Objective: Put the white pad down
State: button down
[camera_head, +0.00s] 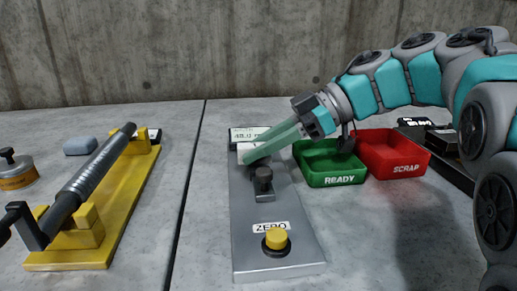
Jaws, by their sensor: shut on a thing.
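My gripper (247,156) reaches in from the right with pale green fingers pointing down and left. It is shut on the white pad (243,147), of which only a small part shows at the fingertips. Pad and fingertips are over the far end of the grey measuring device (245,225), just in front of its display (247,134) and behind its black post (263,181). The fingers hide the rest of the pad. I cannot tell whether the pad touches the device.
A green READY tray (331,180) and a red SCRAP tray (396,168) stand right of the device. Its yellow button (276,239) is at the near end. A yellow stand with a dark roller (98,170), a grey-blue block (80,146) and a round tin (17,181) are left.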

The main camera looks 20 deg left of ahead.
jog(key=shift+f, duration=0.2)
jog(key=shift+f, duration=0.45)
jog(key=c, duration=1)
grip_release()
